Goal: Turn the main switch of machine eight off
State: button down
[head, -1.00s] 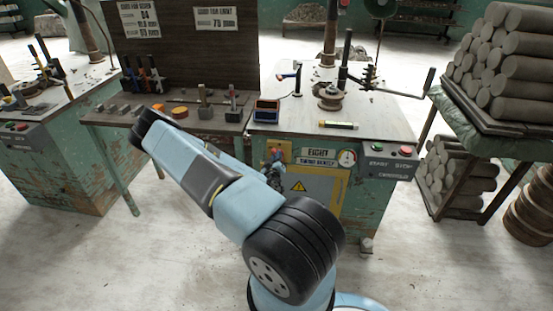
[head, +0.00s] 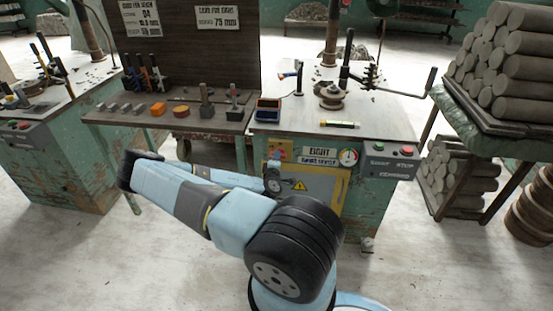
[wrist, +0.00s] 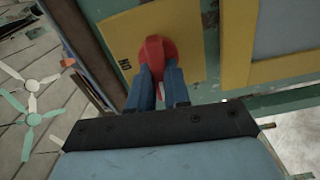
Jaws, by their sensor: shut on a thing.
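The red main switch knob (wrist: 154,50) sits on a yellow plate (wrist: 195,30) in the wrist view. Dark lettering that looks like ON is beside it on the left. My gripper (wrist: 161,78) has its two blue fingers closed on the knob from the near side. In the head view, machine eight (head: 375,208) is the green cabinet labelled EIGHT, and my gripper (head: 274,161) is at the yellow plate on its upper left front. The knob is mostly hidden there, and its exact angle is hard to tell.
A round gauge (head: 348,157) and a start/stop panel (head: 390,160) are to the right of the switch. A yellow-framed panel (head: 318,190) with a warning triangle is below. A wooden bench (head: 215,125) with blocks and tools stands left. Stacked clay rolls (head: 515,45) stand right.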

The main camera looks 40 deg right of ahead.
jog(key=shift+w+a+f+n, duration=0.1)
jog(key=shift+a+f+n, duration=0.15)
jog(key=shift+n, duration=0.45)
jog(key=c, duration=1.3)
grip_release()
jog(key=shift+c, duration=0.2)
jog(key=shift+o, duration=1.3)
jog(key=shift+d, duration=0.15)
jog(key=v, duration=1.3)
jog(key=shift+s+a, duration=0.25)
jog(key=shift+s, duration=0.05)
